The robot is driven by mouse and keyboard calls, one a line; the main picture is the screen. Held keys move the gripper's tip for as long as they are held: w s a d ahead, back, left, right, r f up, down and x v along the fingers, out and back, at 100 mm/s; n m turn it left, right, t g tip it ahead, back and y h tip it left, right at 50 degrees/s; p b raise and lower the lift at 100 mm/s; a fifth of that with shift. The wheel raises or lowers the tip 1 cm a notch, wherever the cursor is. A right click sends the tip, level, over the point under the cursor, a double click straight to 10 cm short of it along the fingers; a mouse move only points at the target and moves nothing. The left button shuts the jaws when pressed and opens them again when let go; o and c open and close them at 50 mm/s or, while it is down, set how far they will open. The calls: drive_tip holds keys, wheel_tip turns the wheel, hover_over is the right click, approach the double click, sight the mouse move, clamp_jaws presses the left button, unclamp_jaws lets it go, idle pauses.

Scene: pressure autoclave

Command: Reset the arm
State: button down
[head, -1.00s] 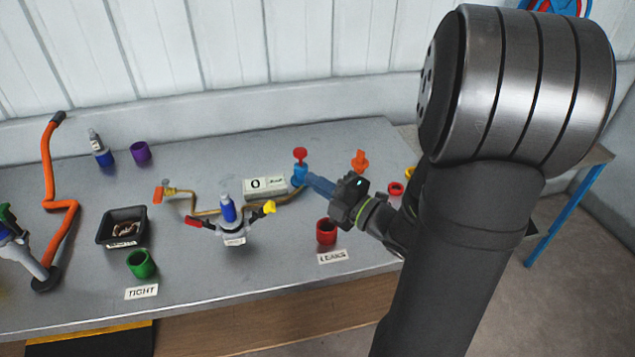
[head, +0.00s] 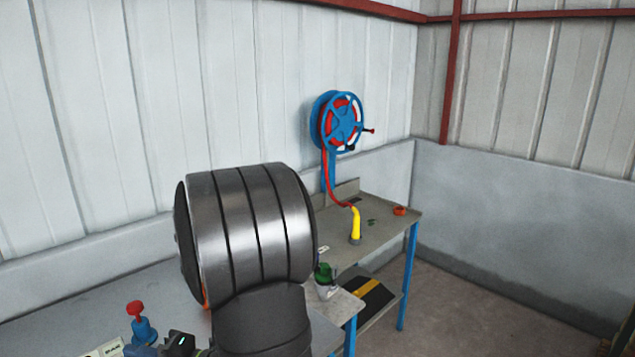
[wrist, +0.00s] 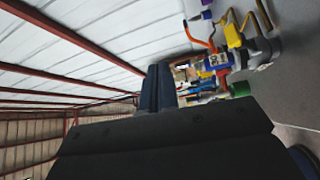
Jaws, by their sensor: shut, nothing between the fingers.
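My gripper (wrist: 157,88) shows in the wrist view with its blue fingers together and nothing between them. In the head view the blue fingers show only in part at the bottom edge, close to a blue fitting with a red knob (head: 137,322). I cannot tell whether they touch it. The wrist view is tilted and looks along the bench, with the wall and roof beams at left.
A side table (head: 385,232) holds a yellow handle (head: 355,225) on a red hose. A blue reel (head: 341,121) hangs on the wall. A green-topped item (head: 325,278) stands at the bench corner. In the wrist view, bottles and a green cup (wrist: 240,89) crowd the bench.

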drive_tip(key=s+a+f+n, duration=0.1)
drive_tip(key=s+a+f, duration=0.5)
drive_tip(key=s, duration=0.2)
drive_tip(key=shift+a+f+g+h, duration=0.15)
drive_tip(key=shift+f+g+h, duration=0.15)
drive_tip(key=shift+f+h, duration=0.1)
drive_tip(key=shift+w, duration=0.1)
